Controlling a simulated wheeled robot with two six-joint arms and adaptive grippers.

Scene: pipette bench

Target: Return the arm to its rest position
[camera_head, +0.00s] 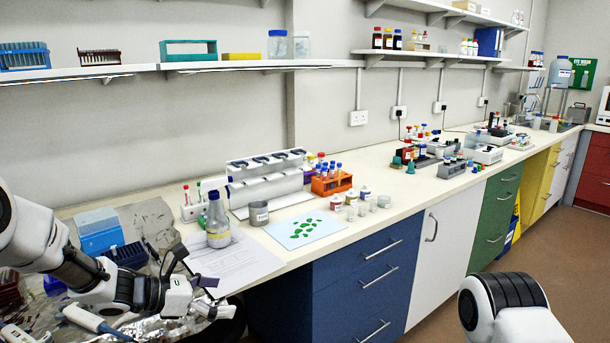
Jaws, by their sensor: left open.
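My left arm (100,280) comes in from the left, over the dark, cluttered left end of the bench. My left gripper (205,286) is open, with its fingers spread, and I see nothing between them. It is in front of the white paper sheet (235,266) and left of the blue drawers. Part of my right arm (500,305) shows at the bottom right, over the floor in front of the bench. The right gripper is out of the picture.
A glass flask (217,222) stands on the paper close behind my left gripper. A metal can (259,213), white pipette stand (268,180) and orange tube rack (331,183) stand farther right. A blue box (99,235) is behind my left arm. Floor at right is clear.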

